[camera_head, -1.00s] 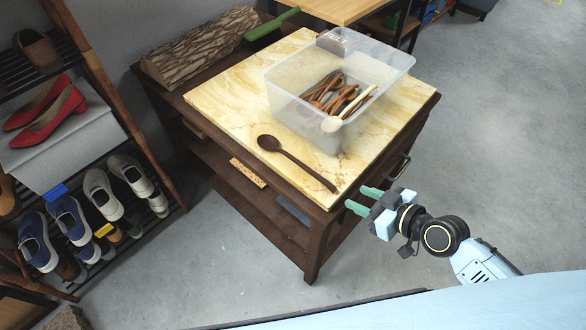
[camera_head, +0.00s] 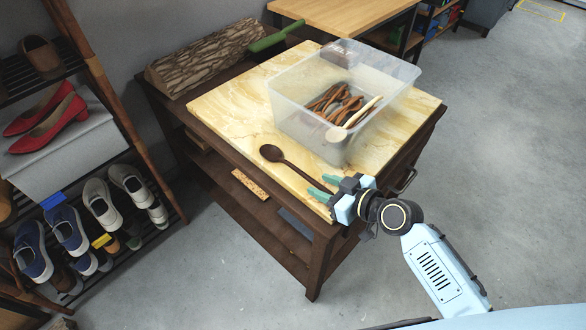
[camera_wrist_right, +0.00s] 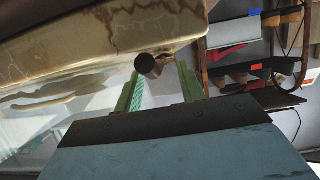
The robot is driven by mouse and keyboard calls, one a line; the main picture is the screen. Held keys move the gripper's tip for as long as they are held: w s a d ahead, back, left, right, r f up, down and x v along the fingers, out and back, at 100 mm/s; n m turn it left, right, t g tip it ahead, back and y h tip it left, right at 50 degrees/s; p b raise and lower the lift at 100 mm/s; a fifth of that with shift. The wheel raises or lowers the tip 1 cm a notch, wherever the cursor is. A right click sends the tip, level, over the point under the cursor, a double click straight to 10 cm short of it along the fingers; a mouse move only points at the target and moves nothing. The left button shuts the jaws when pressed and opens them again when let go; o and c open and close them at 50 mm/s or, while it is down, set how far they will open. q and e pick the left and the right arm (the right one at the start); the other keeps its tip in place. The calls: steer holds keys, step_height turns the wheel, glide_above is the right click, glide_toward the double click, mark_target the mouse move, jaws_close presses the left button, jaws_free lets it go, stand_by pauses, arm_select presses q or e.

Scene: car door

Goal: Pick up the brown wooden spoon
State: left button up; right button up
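The brown wooden spoon lies on the marble-patterned top (camera_head: 225,110) of a dark wooden cabinet, its bowl (camera_head: 271,153) to the left and its handle running toward the near right edge. My right gripper (camera_head: 318,185) is at the handle's end with its green fingers apart. I cannot tell whether a finger touches the handle. My left gripper is not in view.
A clear plastic bin (camera_head: 300,112) with several brown utensils and a pale spoon (camera_head: 362,112) stands behind the spoon. A log (camera_head: 205,52) and a green-handled brush (camera_head: 273,41) lie at the back left. A shoe rack (camera_head: 130,120) stands at the left.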

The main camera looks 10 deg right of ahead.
mark_target(298, 172)
steer(key=x, duration=0.2)
steer(key=shift+w+a+f, duration=0.15)
steer(key=shift+w, duration=0.1)
jaws_close()
steer(key=shift+r, duration=0.2)
